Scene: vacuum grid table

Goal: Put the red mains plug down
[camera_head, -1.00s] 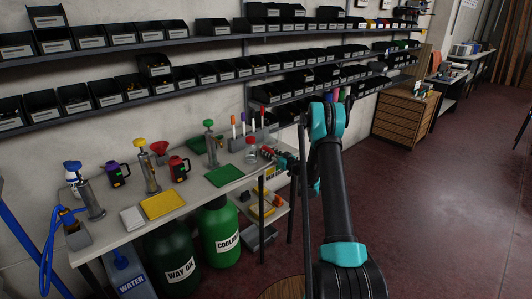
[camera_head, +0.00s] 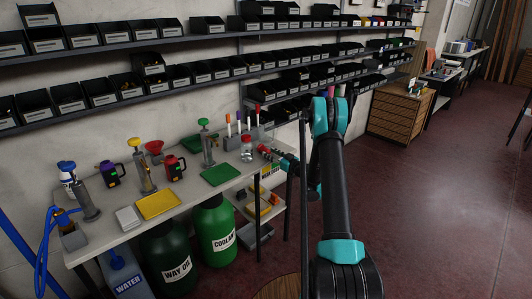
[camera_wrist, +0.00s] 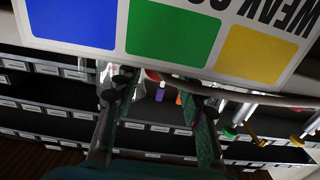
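My gripper (camera_head: 268,152) reaches the right end of the workbench (camera_head: 115,228), near its top edge. In the wrist view its two fingers (camera_wrist: 157,85) stand apart, with the shelves visible through the gap. A small red patch (camera_wrist: 152,75) shows between the fingertips, partly cut off by a sign. A small red piece (camera_head: 262,148) also shows at the gripper's tip in the head view. I cannot tell whether either is the mains plug; no plug shows clearly.
A red-lidded jar (camera_head: 246,152) and a marker holder (camera_head: 253,134) stand close to the gripper. A green tray (camera_head: 221,175) lies left of it. A coloured sign (camera_wrist: 175,30) fills the top of the wrist view. Black bins line the wall shelves. The floor on the right is clear.

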